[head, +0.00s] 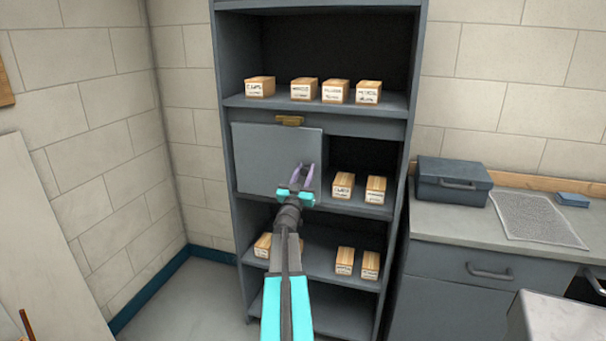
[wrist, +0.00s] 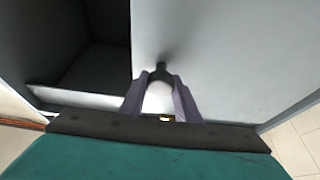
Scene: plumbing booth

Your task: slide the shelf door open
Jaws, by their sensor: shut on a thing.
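The shelf door (head: 270,158) is a flat grey panel on the middle level of the dark shelf unit. It covers the left part of that level, and the right part is open. In the wrist view the door (wrist: 235,55) fills the right side, with a dark opening on the left. My gripper (head: 304,172) is at the door's lower right part. In the wrist view its purple fingers (wrist: 161,95) are shut on a round pale knob (wrist: 159,97) with a dark stem on the door. In the head view the gripper hides the knob.
Labelled boxes (head: 343,185) stand in the open right part, with several more on the shelves above and below. A brass plate (head: 290,120) sits above the door. A counter with a grey toolbox (head: 452,182) stands at the right. A pale panel (head: 45,240) leans at the left.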

